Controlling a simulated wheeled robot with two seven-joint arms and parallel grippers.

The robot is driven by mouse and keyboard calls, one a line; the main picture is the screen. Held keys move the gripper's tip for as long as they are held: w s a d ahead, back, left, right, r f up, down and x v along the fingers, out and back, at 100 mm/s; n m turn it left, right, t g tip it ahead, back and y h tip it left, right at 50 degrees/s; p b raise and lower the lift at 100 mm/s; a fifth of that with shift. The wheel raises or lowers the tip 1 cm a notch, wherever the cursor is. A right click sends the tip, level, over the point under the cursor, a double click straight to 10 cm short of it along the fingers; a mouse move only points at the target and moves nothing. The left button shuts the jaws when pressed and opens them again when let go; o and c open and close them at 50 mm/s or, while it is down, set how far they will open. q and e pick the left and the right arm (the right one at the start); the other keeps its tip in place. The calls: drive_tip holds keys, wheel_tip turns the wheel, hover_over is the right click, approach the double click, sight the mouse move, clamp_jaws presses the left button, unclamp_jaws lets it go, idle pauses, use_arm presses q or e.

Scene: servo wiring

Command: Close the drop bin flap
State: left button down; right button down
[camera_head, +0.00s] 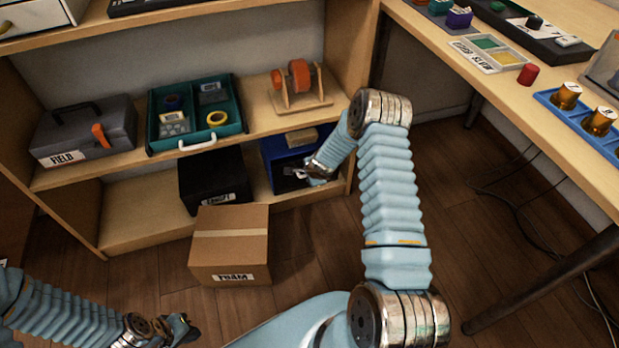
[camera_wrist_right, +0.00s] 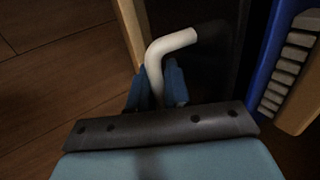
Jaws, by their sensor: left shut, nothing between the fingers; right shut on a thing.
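The blue drop bin (camera_head: 268,152) sits at the right end of the lower shelf. Its dark flap (camera_head: 284,183) is at the front, partly hidden by my right gripper (camera_head: 300,173); how far the flap stands open is hard to tell. In the right wrist view, the blue fingers of my right gripper (camera_wrist_right: 160,88) are shut on a white bent handle (camera_wrist_right: 172,42) that runs to the dark flap (camera_wrist_right: 222,72). The bin's blue edge (camera_wrist_right: 270,55) shows at the right there. My left gripper (camera_head: 180,328) is shut and empty, low over the floor at bottom left.
A black bin (camera_head: 212,172) stands left of the blue bin, with a cardboard box (camera_head: 228,262) on the floor before it. A tan block (camera_head: 300,136) lies on the blue bin. The shelf's wooden upright (camera_head: 350,50) is close on the right. Open floor lies right of the box.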

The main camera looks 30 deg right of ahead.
drive_tip(key=shift+w+d+r, duration=0.15)
drive_tip(key=shift+w+r, duration=0.05)
drive_tip(key=shift+w, duration=0.25)
drive_tip(key=shift+w+d+r, duration=0.1)
drive_tip(key=shift+w+r, duration=0.1)
drive_tip(key=shift+w, duration=0.2)
drive_tip(key=shift+w+a, duration=0.1)
drive_tip(key=c, duration=1.4)
unclamp_jaws()
drive_tip(key=shift+c, duration=0.2)
drive_tip(key=shift+a+r, duration=0.1)
drive_tip(key=shift+r, duration=0.1)
drive_tip(key=s+p+v, duration=0.1)
drive_tip(key=v, duration=1.2)
drive_tip(key=shift+s, duration=0.25)
drive_tip(key=shift+f, duration=0.2)
